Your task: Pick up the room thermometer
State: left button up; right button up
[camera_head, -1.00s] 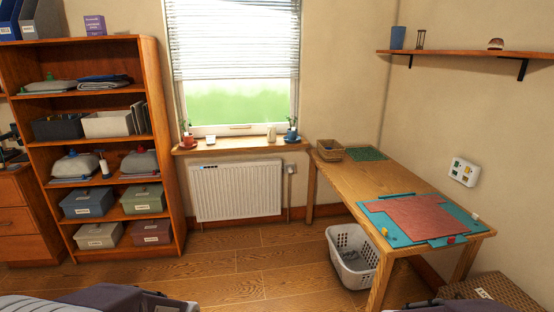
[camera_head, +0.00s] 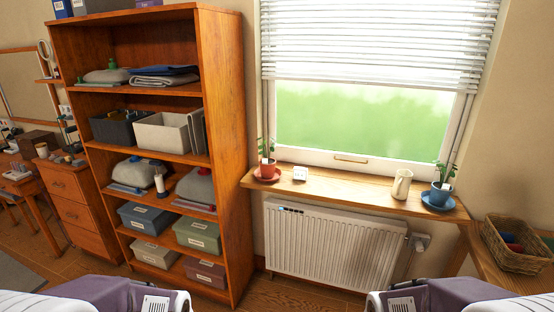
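A small white box-shaped device (camera_head: 300,173), which looks like the room thermometer, stands on the wooden window sill (camera_head: 340,186). It is just right of a potted plant in a red pot (camera_head: 267,168) on a red saucer. Its face is too small to read. Parts of my two arms show at the bottom left and bottom right edges, well apart from the sill. Neither gripper's fingers are in view.
A cream jug (camera_head: 402,184) and a plant in a blue pot (camera_head: 441,193) stand farther right on the sill. A white radiator (camera_head: 330,245) is below. A tall wooden shelf unit (camera_head: 228,130) stands left; a wicker basket (camera_head: 515,255) sits at right.

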aim_at(300, 173)
jog(key=i+j+z, duration=0.15)
jog(key=i, duration=0.35)
jog(key=i+j+z, duration=0.15)
jog(key=i, duration=0.3)
jog(key=i+j+z, duration=0.15)
jog(key=i, duration=0.35)
jog(key=i+j+z, duration=0.15)
jog(key=i+j, duration=0.25)
jog(key=i, duration=0.5)
